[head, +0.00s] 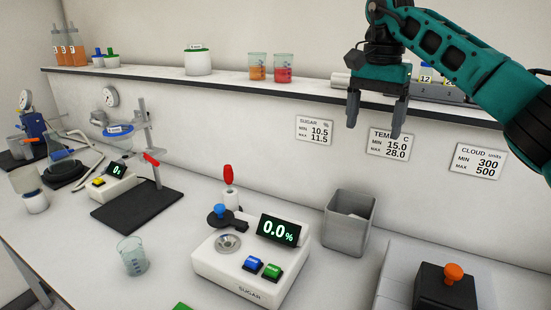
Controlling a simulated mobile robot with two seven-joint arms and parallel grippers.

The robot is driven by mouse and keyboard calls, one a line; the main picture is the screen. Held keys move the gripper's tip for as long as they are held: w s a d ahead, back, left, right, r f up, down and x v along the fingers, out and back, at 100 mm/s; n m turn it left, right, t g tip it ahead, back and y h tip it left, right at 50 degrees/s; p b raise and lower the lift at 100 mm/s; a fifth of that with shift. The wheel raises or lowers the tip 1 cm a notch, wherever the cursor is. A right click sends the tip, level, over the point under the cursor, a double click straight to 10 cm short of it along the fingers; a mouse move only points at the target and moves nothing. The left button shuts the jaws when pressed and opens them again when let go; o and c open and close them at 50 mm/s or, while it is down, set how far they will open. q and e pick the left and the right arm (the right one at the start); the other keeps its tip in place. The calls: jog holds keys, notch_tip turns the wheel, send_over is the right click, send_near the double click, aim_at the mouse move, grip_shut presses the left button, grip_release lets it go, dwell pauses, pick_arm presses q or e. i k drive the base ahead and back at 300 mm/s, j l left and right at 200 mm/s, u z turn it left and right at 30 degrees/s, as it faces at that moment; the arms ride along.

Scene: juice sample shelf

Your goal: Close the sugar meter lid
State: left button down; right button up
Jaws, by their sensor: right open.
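The sugar meter (228,265) is a white box on the bench, labelled SUGAR, with a display reading 0.0 % and a blue and a green button. Its dark lid (236,222) with a blue knob (220,210) sits behind the round metal sample well (229,243), which is uncovered. My right gripper (376,120) is open and empty, fingers pointing down, high in front of the shelf edge and well up and to the right of the lid. My left gripper is out of view.
A red-topped item (229,177) stands just behind the lid. A grey bin (348,220) is right of the meter and a beaker (132,256) left of it. A device with an orange knob (453,273) is at front right. The shelf (180,75) holds beakers and bottles.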

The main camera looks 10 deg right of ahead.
aim_at(222, 217)
jog(key=k, duration=1.5)
